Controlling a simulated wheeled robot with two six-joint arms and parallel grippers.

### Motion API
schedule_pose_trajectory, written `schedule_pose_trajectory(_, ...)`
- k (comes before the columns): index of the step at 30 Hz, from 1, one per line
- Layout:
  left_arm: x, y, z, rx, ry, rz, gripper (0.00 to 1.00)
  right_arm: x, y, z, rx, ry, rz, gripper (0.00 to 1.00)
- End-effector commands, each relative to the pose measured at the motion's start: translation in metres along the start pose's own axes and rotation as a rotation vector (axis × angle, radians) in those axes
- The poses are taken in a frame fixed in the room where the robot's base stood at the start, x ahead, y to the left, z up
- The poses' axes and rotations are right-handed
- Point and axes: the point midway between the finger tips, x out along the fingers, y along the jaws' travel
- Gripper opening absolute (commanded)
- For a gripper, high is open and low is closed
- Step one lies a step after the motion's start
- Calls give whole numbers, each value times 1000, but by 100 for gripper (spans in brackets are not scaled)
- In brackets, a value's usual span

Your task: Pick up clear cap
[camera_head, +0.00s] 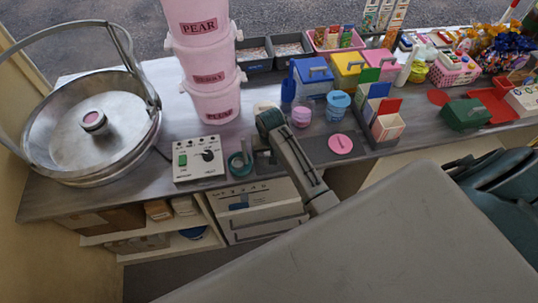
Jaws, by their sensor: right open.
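My right gripper (260,152) hangs over the front part of the counter, with its arm coming up from the lower right. It is open and its fingers are small and dark in this view. A pale round thing (263,106) shows just behind the wrist, partly hidden by it; I cannot tell whether it is the clear cap. No other clear cap can be made out. A teal ring-shaped thing (238,162) lies just left of the gripper. My left gripper is not in view.
A control box (199,160) and a metal candyfloss bowl (92,150) stand to the left. Pink tubs (212,75) are stacked behind. Pink and blue jars (301,116) stand right of my wrist, with a pink disc (340,144) in front. Coloured boxes (312,79) line the back.

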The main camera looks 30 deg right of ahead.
Motion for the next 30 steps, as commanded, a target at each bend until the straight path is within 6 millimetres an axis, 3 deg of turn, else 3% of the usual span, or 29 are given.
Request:
schedule_pose_trajectory(3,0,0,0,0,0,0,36,0,0,0,0,0,0,74)
schedule_pose_trajectory(11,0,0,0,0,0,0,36,0,0,1,0,-1,0,25)
schedule_pose_trajectory(15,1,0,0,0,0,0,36,1,0,2,0,-4,1,21)
schedule_pose_trajectory(29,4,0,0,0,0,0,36,2,0,4,0,-12,2,21)
schedule_pose_trajectory(30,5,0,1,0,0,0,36,1,0,4,0,-12,1,17)
